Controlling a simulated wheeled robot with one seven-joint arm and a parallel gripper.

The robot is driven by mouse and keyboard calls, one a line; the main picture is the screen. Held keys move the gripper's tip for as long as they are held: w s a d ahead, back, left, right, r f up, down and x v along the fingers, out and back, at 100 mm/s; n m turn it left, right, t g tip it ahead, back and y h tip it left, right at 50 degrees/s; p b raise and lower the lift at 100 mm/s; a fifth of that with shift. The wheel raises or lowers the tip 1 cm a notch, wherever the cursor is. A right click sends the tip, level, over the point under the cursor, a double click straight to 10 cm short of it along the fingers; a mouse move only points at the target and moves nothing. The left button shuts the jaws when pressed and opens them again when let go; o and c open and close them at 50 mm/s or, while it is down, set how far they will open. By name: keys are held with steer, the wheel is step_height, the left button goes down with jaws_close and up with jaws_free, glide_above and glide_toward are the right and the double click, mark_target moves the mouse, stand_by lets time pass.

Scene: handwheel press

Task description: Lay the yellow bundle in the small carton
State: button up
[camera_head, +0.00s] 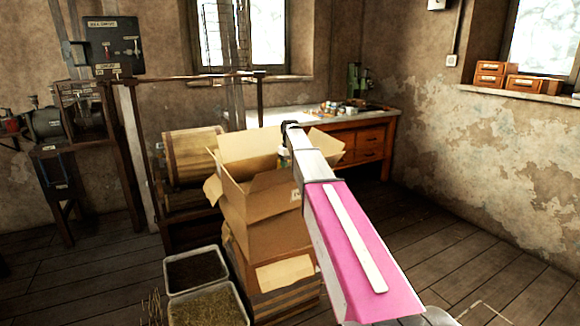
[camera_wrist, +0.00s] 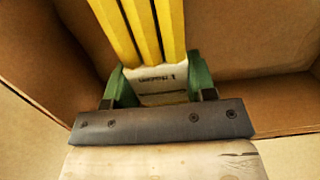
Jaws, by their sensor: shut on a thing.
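The yellow bundle (camera_wrist: 143,30) shows in the wrist view as several yellow sticks side by side with a pale printed band (camera_wrist: 160,84) around them. My gripper (camera_wrist: 160,85) has its green fingers on both sides of the band and is shut on the bundle. The brown walls of the small carton (camera_wrist: 255,92) surround the bundle in the wrist view. In the head view the open carton (camera_head: 262,225) stands with its flaps up, and my arm reaches over its right side. The gripper and bundle are mostly hidden there. I cannot tell whether the bundle touches the carton floor.
The carton stands on another box (camera_head: 275,275). Two trays of loose material, one dark (camera_head: 195,271) and one straw-coloured (camera_head: 208,308), lie at its left. A wooden workbench (camera_head: 365,130) stands behind. The plank floor at right (camera_head: 470,240) is clear.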

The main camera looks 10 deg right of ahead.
mark_target(290, 164)
steer(key=shift+f, duration=0.35)
steer(key=o, duration=1)
step_height(290, 164, up, 13)
steer(key=shift+r, duration=0.1)
